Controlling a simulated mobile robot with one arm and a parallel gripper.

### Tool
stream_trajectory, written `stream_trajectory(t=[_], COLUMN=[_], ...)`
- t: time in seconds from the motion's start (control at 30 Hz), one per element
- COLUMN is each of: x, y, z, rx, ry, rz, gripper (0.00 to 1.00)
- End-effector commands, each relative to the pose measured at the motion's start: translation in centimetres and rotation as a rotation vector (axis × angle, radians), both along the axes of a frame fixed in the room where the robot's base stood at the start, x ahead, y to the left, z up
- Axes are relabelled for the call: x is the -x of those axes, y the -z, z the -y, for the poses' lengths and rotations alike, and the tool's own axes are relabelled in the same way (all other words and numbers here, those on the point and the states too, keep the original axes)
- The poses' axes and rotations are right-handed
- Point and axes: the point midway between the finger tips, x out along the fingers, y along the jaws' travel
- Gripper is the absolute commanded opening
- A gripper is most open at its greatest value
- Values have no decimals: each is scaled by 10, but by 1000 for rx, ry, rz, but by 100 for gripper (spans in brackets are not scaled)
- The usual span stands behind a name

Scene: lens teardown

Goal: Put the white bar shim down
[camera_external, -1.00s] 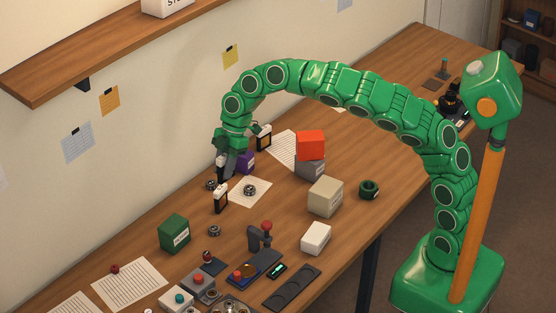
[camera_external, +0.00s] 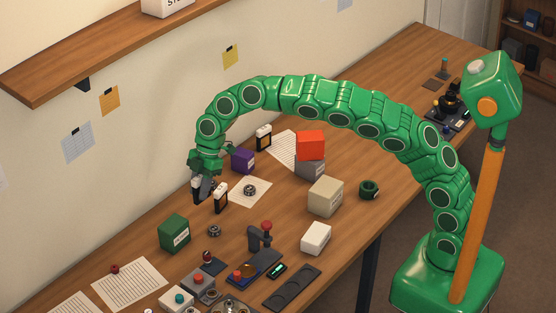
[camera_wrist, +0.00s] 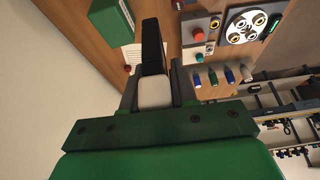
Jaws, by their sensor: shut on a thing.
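A green box (camera_external: 174,233) stands in front of the gripper, with a metal ring (camera_external: 214,230) beside it. A purple box (camera_external: 243,161) and a paper sheet with a ring part (camera_external: 250,190) lie behind and to the right. Button boxes (camera_external: 198,283) crowd the front.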

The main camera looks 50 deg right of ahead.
Motion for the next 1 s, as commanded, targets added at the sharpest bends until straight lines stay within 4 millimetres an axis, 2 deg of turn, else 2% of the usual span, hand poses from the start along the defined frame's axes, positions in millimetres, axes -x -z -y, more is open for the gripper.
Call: stream_trajectory(t=[0.73,1.0], x=[-49,-65], y=[24,45], z=[-29,-37], rx=[-2,-2], ry=[-1,0], rz=[2,3], gripper=[0,0])
